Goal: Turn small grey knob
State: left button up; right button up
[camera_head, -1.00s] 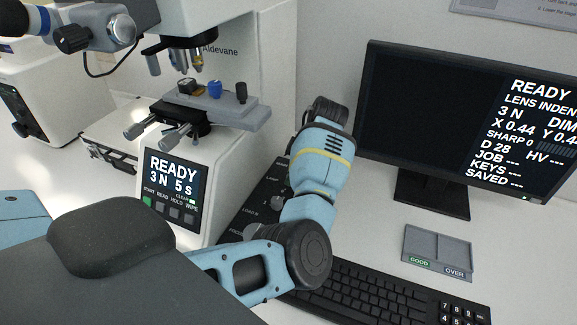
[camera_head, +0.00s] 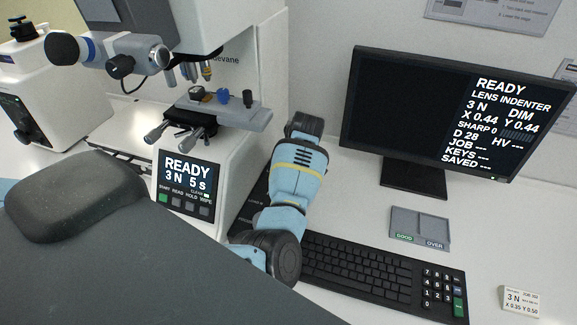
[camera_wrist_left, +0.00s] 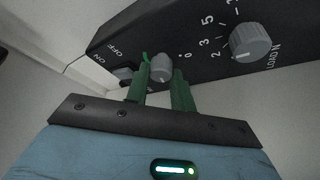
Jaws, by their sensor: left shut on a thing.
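The small grey knob (camera_wrist_left: 161,68) sits on the face of a dark control box (camera_wrist_left: 130,42) in the left wrist view. The two green fingers of my left gripper (camera_wrist_left: 163,76) stand on either side of it, shut on it. A larger grey knob (camera_wrist_left: 250,42), marked LOAD N with numbers around it, is to the right, apart from the fingers. In the head view, my blue left forearm hides the fingers and the small knob. Part of the dark control box (camera_head: 247,208) shows left of the forearm. My right gripper is in neither view.
An ON/OFF switch (camera_wrist_left: 123,74) is close left of the fingers. The hardness tester (camera_head: 232,170) stands left of my arm, its display (camera_head: 188,180) reading READY, 3 N, 5 s. A keyboard (camera_head: 370,272), monitor (camera_head: 440,120) and sorting tray (camera_head: 420,226) are to the right.

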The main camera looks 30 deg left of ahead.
pick_arm(q)
jog(key=m+t, duration=0.1)
jog(key=m, duration=0.2)
jog(key=m+h, duration=0.1)
jog(key=m, duration=0.2)
jog(key=shift+s+t+h, duration=0.1)
jog(key=shift+t+h, duration=0.2)
jog(key=shift+t, duration=0.1)
jog(key=shift+m, duration=0.4)
jog(key=o, duration=1)
jog(key=shift+r, duration=0.1)
jog(key=v, duration=0.7)
jog(key=shift+s+r, duration=0.15)
jog(key=shift+r, duration=0.1)
